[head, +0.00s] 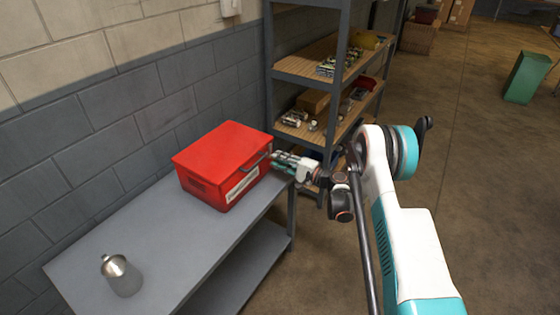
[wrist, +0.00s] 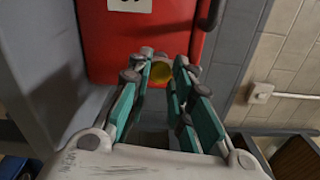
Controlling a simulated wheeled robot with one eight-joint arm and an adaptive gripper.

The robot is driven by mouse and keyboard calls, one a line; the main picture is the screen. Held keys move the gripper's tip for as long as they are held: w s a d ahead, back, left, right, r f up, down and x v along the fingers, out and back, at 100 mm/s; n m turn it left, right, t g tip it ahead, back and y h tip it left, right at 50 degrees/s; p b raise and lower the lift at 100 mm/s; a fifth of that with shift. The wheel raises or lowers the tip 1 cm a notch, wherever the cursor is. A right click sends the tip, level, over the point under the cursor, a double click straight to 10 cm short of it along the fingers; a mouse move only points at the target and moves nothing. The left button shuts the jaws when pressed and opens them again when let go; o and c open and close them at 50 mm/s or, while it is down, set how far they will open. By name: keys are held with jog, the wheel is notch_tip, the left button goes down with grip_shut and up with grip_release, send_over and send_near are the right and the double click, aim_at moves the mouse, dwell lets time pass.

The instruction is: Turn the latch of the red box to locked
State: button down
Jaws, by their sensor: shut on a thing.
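The red box (head: 215,160) sits closed on the grey table (head: 185,240) against the wall. A dark bar handle (head: 257,163) and a white label (head: 241,187) show on its front. My gripper (head: 278,160) reaches this front from the right. In the wrist view the red box face (wrist: 110,40) fills the top, and my gripper (wrist: 158,72) has its fingers on both sides of a round yellow latch knob (wrist: 160,73), closed on it. The fingertips partly hide the knob, and its turned position cannot be told. The latch is not distinguishable in the head view.
A metal-topped container (head: 120,275) stands at the table's near end. A shelf unit (head: 300,66) with several items stands just behind my gripper. A green bin (head: 526,77) stands far right. The floor at right is open.

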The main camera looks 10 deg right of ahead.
jog(key=shift+n, duration=1)
jog(key=c, duration=1.4)
grip_release()
jog(key=v, duration=1.2)
